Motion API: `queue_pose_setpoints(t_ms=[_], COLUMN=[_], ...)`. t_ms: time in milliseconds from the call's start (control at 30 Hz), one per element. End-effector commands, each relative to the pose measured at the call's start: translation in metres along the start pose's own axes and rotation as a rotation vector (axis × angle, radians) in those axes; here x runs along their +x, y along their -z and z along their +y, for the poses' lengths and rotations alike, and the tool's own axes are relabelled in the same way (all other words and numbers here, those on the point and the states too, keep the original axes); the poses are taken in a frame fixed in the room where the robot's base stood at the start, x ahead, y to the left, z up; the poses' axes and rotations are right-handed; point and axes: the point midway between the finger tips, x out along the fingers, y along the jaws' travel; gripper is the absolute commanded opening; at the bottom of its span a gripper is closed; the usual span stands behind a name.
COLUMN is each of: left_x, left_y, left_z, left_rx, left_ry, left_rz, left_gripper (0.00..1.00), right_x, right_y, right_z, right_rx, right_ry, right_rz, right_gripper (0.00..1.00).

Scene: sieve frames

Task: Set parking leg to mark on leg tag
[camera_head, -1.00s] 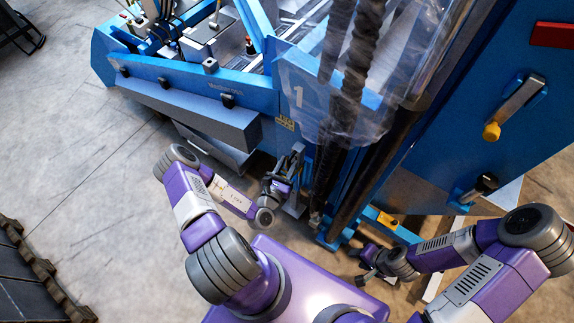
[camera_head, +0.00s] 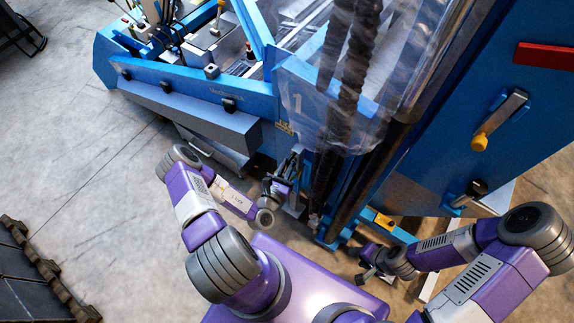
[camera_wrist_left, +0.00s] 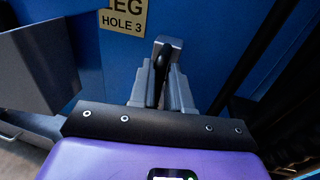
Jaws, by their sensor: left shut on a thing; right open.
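The leg tag (camera_wrist_left: 123,14) is a yellow plate on the blue frame and reads "LEG HOLE 3" in the left wrist view. In the head view it is a small yellow patch (camera_head: 284,127). My left gripper (camera_wrist_left: 163,95) is shut on a slim dark part with a grey block-shaped top (camera_wrist_left: 168,46), which looks like part of the parking leg, just below and right of the tag. The grey leg post (camera_head: 294,203) shows beside my left gripper in the head view. The leg's holes cannot be made out. My right gripper (camera_head: 366,274) is open and empty, low at right.
The blue machine (camera_head: 350,240) fills the upper and right parts of the head view. A yellow-ended lever (camera_head: 479,142) and a black knob (camera_head: 476,188) stick out at right. Clear plastic sheeting (camera_head: 320,110) hangs above my left gripper.

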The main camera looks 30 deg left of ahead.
Motion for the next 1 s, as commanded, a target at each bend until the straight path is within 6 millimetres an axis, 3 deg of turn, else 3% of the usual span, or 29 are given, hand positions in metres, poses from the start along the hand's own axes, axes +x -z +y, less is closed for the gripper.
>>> queue_pose_setpoints(t_ms=[33, 367, 400, 500, 833, 1000], left_x=[0.003, 0.003, 0.003, 0.003, -0.001, -0.024], left_y=[-0.013, -0.011, -0.011, -0.01, -0.008, -0.009], left_z=[0.002, 0.002, 0.002, 0.002, 0.001, 0.001], left_rx=[-0.003, -0.003, -0.003, -0.002, -0.001, -0.002], left_ry=[-0.007, -0.007, -0.007, -0.007, -0.005, -0.005], left_rz=[-0.025, -0.028, -0.028, -0.024, -0.015, -0.013], left_gripper=[0.0, 0.0, 0.23, 0.39, 0.4, 0.4], right_x=[-0.007, -0.006, -0.006, -0.006, -0.006, -0.013], right_y=[0.0, 0.0, 0.0, 0.0, 0.0, -0.001], right_z=[-0.003, -0.002, -0.002, -0.002, -0.002, -0.005], right_rx=[0.0, 0.0, 0.0, 0.0, 0.0, 0.0], right_ry=[0.0, 0.0, 0.0, 0.0, 0.0, 0.0], right_rz=[0.0, 0.0, 0.0, 0.0, 0.0, 0.0], right_gripper=[0.43, 0.43, 0.43, 0.43, 0.43, 0.43])
